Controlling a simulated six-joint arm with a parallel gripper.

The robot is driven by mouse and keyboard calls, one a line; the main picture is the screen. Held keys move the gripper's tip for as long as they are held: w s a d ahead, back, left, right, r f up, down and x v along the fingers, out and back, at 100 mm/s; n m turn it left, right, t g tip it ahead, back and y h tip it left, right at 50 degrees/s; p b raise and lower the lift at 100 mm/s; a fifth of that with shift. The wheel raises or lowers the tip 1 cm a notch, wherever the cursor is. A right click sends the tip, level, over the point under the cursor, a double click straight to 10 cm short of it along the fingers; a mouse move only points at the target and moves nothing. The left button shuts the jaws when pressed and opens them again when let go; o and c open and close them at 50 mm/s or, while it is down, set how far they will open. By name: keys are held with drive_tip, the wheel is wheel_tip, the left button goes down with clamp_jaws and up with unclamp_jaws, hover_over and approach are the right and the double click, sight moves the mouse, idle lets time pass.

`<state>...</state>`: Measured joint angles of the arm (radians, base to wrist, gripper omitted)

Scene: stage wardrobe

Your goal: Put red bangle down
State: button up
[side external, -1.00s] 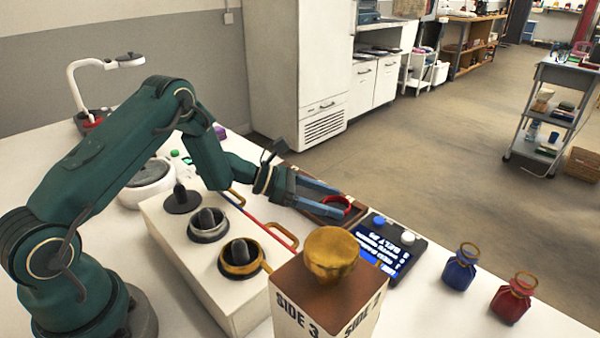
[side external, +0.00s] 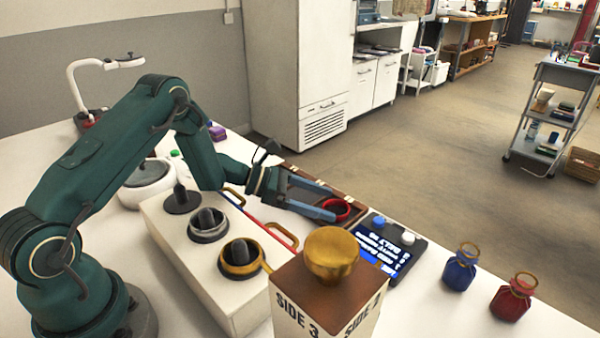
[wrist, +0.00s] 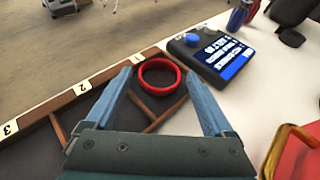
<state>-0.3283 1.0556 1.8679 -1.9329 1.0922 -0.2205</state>
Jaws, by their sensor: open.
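The red bangle (wrist: 160,76) lies flat at the compartment marked 1 of a brown tray (wrist: 108,80), close to the rim and the divider. In the side view the bangle (side external: 344,209) is partly hidden by my fingers. My gripper (wrist: 157,74) is open, with one blue finger on each side of the bangle. A gap shows between each fingertip and the ring in the wrist view. Whether the bangle rests fully on the tray's floor is hard to tell.
A dark device with a lit screen (wrist: 225,52) stands right beside the tray. A white stand with knobs (side external: 215,280) and a block with a gold knob (side external: 331,257) are nearer. Blue (side external: 460,270) and red (side external: 513,298) bottles stand at right.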

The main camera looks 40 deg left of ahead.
drive_tip(key=v, duration=0.4)
drive_tip(key=shift+w+r, duration=0.1)
drive_tip(key=shift+r, duration=0.05)
wheel_tip(320, 180, up, 6)
drive_tip(key=s+d+r+m+g+y, duration=0.1)
drive_tip(key=s+d+r+m+g, duration=0.55)
drive_tip(key=s+d+m, duration=0.6)
drive_tip(key=s+a+m+t+y, duration=0.2)
drive_tip(key=s+a+m+y, duration=0.6)
drive_tip(key=s+m, duration=0.4)
drive_tip(key=shift+a+r+m+y, duration=0.25)
drive_tip(key=shift+m+y, duration=0.05)
drive_tip(key=shift+m, duration=0.95)
drive_tip(key=shift+s+t, duration=0.1)
drive_tip(key=shift+t, duration=0.15)
